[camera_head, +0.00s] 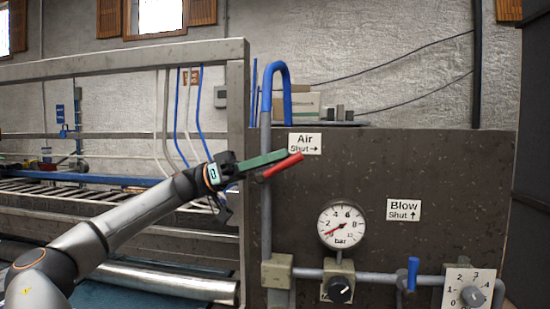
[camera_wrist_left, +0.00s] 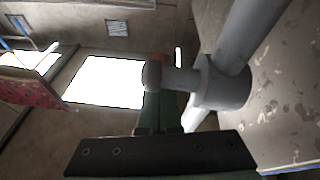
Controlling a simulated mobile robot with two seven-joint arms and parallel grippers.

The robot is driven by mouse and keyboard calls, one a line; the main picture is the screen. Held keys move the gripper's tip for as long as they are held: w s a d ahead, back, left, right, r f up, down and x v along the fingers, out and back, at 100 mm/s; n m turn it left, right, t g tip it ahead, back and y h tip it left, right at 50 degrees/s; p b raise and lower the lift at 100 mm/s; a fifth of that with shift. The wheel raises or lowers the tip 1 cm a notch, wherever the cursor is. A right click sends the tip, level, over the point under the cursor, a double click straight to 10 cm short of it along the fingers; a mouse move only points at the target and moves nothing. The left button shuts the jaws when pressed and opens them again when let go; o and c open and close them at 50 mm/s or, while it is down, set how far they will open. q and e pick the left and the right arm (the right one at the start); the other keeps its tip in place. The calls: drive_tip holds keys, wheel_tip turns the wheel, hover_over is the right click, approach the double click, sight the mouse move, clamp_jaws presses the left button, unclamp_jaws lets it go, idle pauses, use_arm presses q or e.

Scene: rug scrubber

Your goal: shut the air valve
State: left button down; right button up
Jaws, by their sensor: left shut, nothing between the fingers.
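The air valve's red lever (camera_head: 283,165) points right and slightly up in the head view, below the white label reading "Air Shut →" (camera_head: 305,144). My left gripper (camera_head: 284,155) is shut and empty, its green fingers along the upper side of the lever. Whether they touch it I cannot tell. In the left wrist view the grey valve body (camera_wrist_left: 222,85) stands on its pipe, its stem just beyond the green fingers (camera_wrist_left: 158,110). Only a small red bit of the lever shows there. My right gripper is not in view.
A pressure gauge (camera_head: 342,225), a black knob (camera_head: 339,290), the blue-handled blow valve (camera_head: 413,273) and a numbered dial (camera_head: 469,291) sit lower on the dark panel (camera_head: 450,165). A blue hose (camera_head: 280,70) curves above the vertical pipe (camera_head: 266,215). A metal frame (camera_head: 238,130) stands left.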

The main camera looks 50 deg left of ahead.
use_arm(q)
drive_tip(key=shift+w+d+f+g+y, duration=0.15)
drive_tip(key=shift+g+y, duration=0.35)
drive_tip(key=shift+y, duration=0.1)
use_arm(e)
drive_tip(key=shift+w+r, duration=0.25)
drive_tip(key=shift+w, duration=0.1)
use_arm(q)
drive_tip(key=shift+p, duration=0.3)
drive_tip(key=shift+w+d+f+g+y+p, duration=0.1)
drive_tip(key=shift+d+g+y+p, duration=0.05)
drive_tip(key=shift+g+y+p, duration=0.7)
drive_tip(key=shift+d+f+p, duration=0.15)
drive_tip(key=shift+f+p, duration=0.05)
drive_tip(key=shift+p, duration=0.4)
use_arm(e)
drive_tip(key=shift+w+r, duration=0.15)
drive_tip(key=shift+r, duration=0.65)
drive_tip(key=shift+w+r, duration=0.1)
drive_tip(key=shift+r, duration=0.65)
use_arm(q)
drive_tip(key=shift+w+f, duration=0.1)
drive_tip(key=shift+f, duration=0.05)
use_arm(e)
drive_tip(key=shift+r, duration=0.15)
